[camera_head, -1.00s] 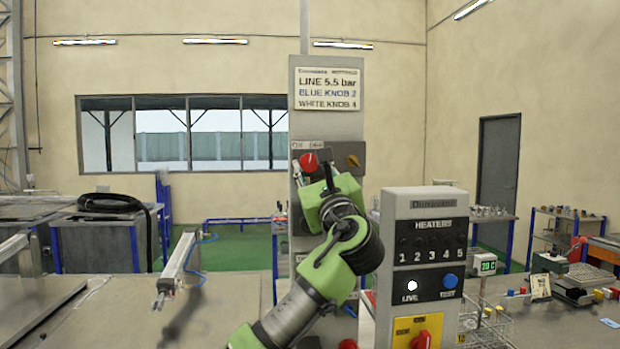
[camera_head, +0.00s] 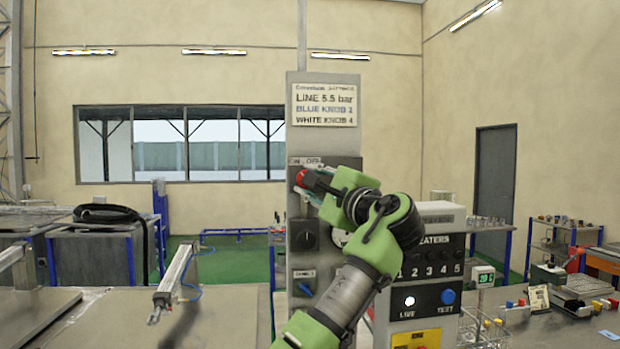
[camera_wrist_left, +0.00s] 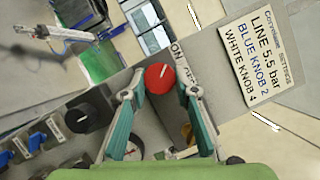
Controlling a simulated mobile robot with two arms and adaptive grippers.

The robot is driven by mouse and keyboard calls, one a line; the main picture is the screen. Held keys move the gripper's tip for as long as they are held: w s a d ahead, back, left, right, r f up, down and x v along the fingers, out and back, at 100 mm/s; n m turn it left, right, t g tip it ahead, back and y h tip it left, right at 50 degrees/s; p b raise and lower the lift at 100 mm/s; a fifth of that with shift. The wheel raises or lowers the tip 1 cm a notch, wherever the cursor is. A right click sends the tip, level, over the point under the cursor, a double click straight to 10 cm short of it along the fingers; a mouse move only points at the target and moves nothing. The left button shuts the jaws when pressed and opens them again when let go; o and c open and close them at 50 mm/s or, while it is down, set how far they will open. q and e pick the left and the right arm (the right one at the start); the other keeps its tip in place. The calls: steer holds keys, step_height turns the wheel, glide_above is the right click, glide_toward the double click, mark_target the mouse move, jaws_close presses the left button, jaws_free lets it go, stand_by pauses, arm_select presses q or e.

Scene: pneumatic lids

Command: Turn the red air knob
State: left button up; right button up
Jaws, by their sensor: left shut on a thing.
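The red air knob (camera_head: 302,178) is on the grey upright panel, just below an ON/OFF label. It shows as a round red cap with a pale mark in the left wrist view (camera_wrist_left: 160,78). My left gripper (camera_head: 309,184) is at the knob with its fingers tilted. In the left wrist view its two fingertips (camera_wrist_left: 161,90) are on either side of the red cap, shut on it. The gripper and wrist hide the part of the panel right of the knob. My right gripper is not in view.
A black knob (camera_head: 304,236) and a blue switch (camera_head: 306,288) are lower on the panel. A settings sign (camera_head: 324,104) is above. The heaters box (camera_head: 425,270) stands close to the right, partly behind my arm.

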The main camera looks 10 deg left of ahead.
arm_select(q)
steer(key=shift+n+g, duration=0.3)
steer(key=shift+n, duration=0.4)
steer(key=o, duration=1.1)
steer(key=v, duration=0.7)
steer(key=shift+s+d, duration=0.1)
steer(key=shift+s, duration=0.1)
